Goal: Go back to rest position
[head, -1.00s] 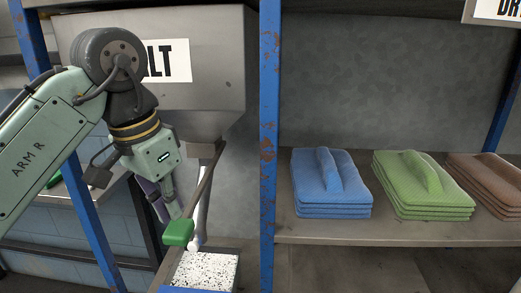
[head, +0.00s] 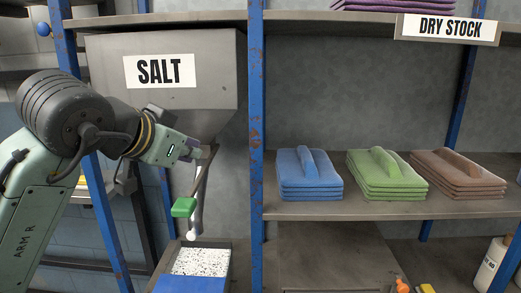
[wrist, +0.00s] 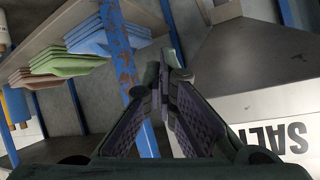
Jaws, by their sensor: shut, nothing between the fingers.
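My gripper (wrist: 165,80) shows in the wrist view with its two dark fingers converging and nothing between them. In the head view my wrist points right in front of the salt hopper's lower part, and my fingers are hard to make out there. The salt hopper (head: 205,95) is grey with a white SALT label (head: 160,70). A lever with a green handle (head: 184,207) hangs below my wrist, apart from it. A blue container (head: 190,284) with white speckled material (head: 202,262) stands under the spout.
A blue, rust-marked post (head: 256,130) stands right of the hopper. Stacked blue (head: 308,176), green (head: 385,176) and brown (head: 458,176) pads lie on a shelf (head: 400,208). A white bottle (head: 491,264) and small orange items stand low at right.

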